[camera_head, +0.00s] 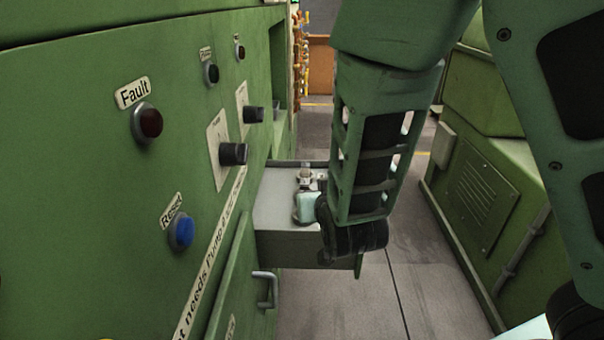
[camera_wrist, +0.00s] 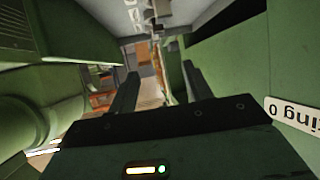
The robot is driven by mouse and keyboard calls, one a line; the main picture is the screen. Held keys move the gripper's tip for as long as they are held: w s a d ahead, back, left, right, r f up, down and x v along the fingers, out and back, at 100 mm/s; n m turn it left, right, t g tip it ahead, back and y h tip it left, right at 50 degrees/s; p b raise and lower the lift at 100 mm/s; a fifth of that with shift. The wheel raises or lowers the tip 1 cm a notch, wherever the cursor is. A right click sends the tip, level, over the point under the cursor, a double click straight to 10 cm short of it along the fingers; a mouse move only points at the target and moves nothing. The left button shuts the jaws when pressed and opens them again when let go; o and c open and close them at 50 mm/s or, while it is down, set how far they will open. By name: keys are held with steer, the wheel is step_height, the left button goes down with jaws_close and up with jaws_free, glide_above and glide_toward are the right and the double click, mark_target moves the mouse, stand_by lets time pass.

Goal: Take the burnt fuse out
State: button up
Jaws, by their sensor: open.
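A grey drawer or tray (camera_head: 275,208) sticks out from the green cabinet in the head view. Small metallic parts (camera_head: 305,177) stand on it; I cannot tell whether one is the burnt fuse. My forearm covers the right part of the drawer. In the wrist view my gripper (camera_wrist: 160,85) has its two dark fingers spread apart with nothing between them. Small pale grey parts (camera_wrist: 138,14) show at the top of that view, beyond the fingers, too blurred to identify. In the head view the fingers are hidden behind my arm.
The green cabinet front (camera_head: 80,220) carries a dark red Fault lamp (camera_head: 147,122), a blue Reset button (camera_head: 181,231) and black knobs (camera_head: 234,154). A door handle (camera_head: 266,288) juts out below the drawer. Another green machine (camera_head: 480,190) stands right, across a floor aisle (camera_head: 350,305).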

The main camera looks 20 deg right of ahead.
glide_toward(305, 180)
steer(key=x, duration=0.3)
steer(key=shift+p, duration=0.35)
steer(key=shift+p+x, duration=0.65)
steer(key=shift+x, duration=1.95)
steer(key=shift+c, duration=0.3)
jaws_close()
